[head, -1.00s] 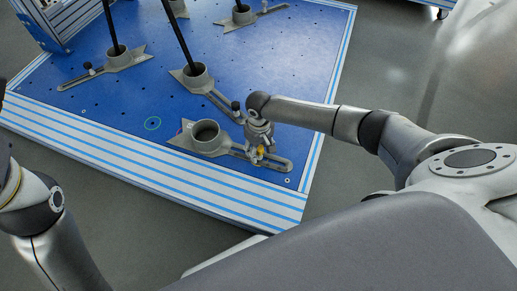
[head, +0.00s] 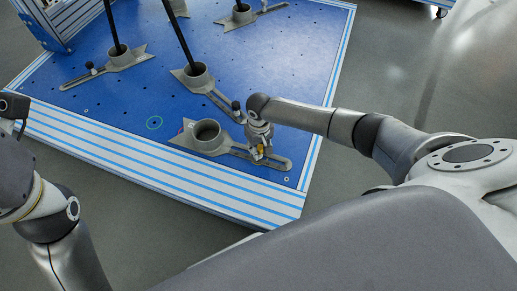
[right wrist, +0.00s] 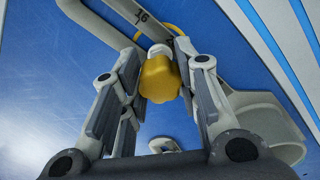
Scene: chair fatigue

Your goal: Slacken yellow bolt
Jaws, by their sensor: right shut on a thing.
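The yellow bolt (right wrist: 159,78) has a lobed knob head and sits in the slotted arm of a grey bracket (head: 271,161) at the near right corner of the blue plate. It also shows as a small yellow spot in the head view (head: 260,149). My right gripper (right wrist: 158,84) comes down over it, with its fingers on either side of the knob, shut on it. In the head view my right gripper (head: 259,153) partly hides the bolt. My left arm shows at the left edge, but its fingers are out of view.
The bracket's empty round socket (head: 207,132) is left of the bolt. Other brackets with black rods (head: 196,70) stand farther back on the blue plate (head: 110,110). A black-knobbed bolt (head: 236,106) is close behind my right gripper. The plate's front left is mostly clear.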

